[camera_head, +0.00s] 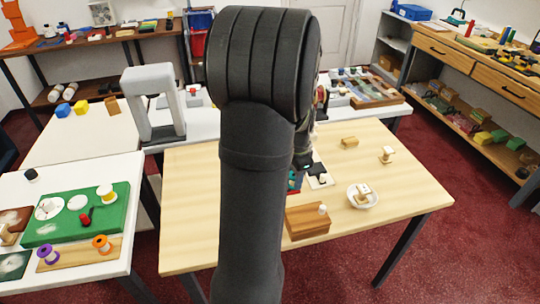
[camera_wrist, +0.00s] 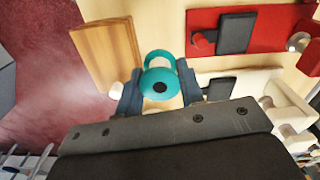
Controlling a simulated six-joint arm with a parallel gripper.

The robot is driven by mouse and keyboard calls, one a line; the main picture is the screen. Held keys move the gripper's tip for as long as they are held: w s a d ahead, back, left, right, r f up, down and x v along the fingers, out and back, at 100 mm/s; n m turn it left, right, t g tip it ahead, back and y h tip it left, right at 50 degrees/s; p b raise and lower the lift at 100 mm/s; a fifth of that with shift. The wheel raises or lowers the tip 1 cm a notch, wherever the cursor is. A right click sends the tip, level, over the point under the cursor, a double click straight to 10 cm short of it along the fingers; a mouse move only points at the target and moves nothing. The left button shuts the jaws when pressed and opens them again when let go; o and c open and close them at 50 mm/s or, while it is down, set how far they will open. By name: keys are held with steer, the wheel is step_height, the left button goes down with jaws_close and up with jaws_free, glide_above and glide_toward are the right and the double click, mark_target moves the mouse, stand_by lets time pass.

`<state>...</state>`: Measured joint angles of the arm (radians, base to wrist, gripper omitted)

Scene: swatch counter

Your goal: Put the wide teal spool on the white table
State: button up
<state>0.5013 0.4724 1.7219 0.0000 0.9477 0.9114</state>
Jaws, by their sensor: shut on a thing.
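The wide teal spool (camera_wrist: 161,80) is between the two fingers of my gripper (camera_wrist: 158,92) in the wrist view, with a dark hole in its near end. My gripper is shut on it. A white table (camera_head: 125,275) stands at the front left. More white tabletop shows at the back (camera_head: 208,127). I cannot tell from the wrist view how high the spool is above the wood surface.
The wooden table (camera_head: 190,220) holds a brown block (camera_head: 306,222), a white bowl (camera_head: 363,205) and small wooden pieces. On the front-left table are a green board (camera_head: 112,215), a purple spool (camera_head: 47,253) and an orange spool (camera_head: 102,243). A grey arch (camera_head: 140,100) stands behind.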

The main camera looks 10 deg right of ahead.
steer(key=shift+s+d+r, duration=0.1)
steer(key=shift+s, duration=0.05)
steer(key=w+a+f+n, duration=0.2)
steer(key=w+a+n, duration=0.2)
steer(key=a, duration=0.3)
steer(key=w+a+f+n, duration=0.3)
steer(key=a+n, duration=0.3)
steer(key=a, duration=0.2)
steer(key=w+a+f+n, duration=0.3)
steer(key=w+a+n, duration=0.2)
steer(key=a, duration=0.3)
steer(key=shift+w+n, duration=0.4)
steer(key=shift+n, duration=0.2)
steer(key=s+d+r+n, duration=0.1)
steer(key=s+d+r, duration=0.25)
steer(key=d, duration=0.35)
steer(key=s+d+r, duration=0.2)
steer(key=s+d, duration=0.3)
steer(key=d, duration=0.1)
steer(key=s+d+r+n, duration=0.1)
steer(key=s+d+r, duration=0.25)
steer(key=d, duration=0.35)
steer(key=w+a+f, duration=0.7)
steer(key=a, duration=0.1)
steer(key=shift+w+f, duration=0.35)
steer(key=shift+f, duration=2)
